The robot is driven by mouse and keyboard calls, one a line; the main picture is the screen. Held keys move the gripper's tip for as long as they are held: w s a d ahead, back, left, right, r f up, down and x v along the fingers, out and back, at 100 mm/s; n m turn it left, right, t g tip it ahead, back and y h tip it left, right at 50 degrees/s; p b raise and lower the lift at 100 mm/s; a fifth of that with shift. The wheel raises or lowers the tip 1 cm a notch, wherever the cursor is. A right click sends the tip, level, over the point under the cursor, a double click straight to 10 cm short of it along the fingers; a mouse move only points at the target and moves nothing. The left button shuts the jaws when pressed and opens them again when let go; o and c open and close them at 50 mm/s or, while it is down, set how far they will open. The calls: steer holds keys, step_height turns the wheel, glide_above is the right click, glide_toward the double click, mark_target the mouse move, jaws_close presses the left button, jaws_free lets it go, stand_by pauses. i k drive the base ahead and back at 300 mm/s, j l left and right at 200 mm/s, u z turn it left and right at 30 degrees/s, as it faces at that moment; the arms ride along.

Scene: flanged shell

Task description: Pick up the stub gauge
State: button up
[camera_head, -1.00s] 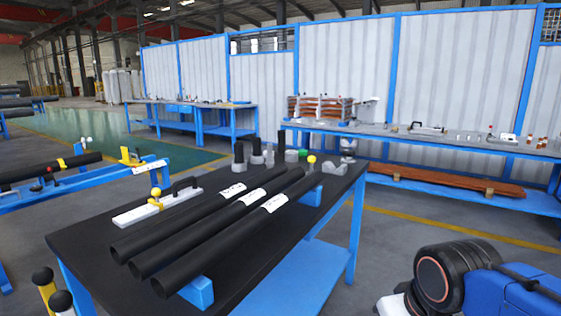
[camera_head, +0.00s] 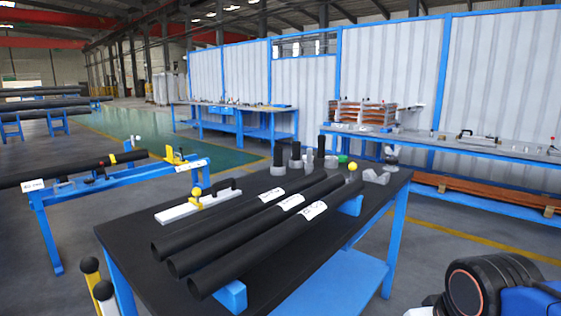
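No label marks the stub gauge, and I cannot tell for sure which item it is. Several short dark upright pieces with grey bases, one of them a black and grey stub (camera_head: 278,160), stand at the far end of the black-topped table (camera_head: 135,240). A white bar tool (camera_head: 182,211) with a black handle and a yellow ball lies near the table's left edge. A yellow ball (camera_head: 352,167) and small grey blocks (camera_head: 376,176) are at the far right end. My gripper is not in view; only part of my arm shows at the bottom right.
Three long black pipes (camera_head: 235,232) with white labels lie across the table on blue supports. A blue stand (camera_head: 112,190) with a pipe is on the left. A long bench (camera_head: 480,150) runs along the wall. Grey floor is open right of the table.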

mark_target(309, 165)
steer(key=u, duration=0.35)
steer(key=i+l+u, duration=0.15)
steer(key=l+u, duration=0.75)
steer(key=l, duration=0.2)
steer(key=l+u, duration=0.25)
steer(key=l, duration=2.15)
steer(key=k, duration=0.05)
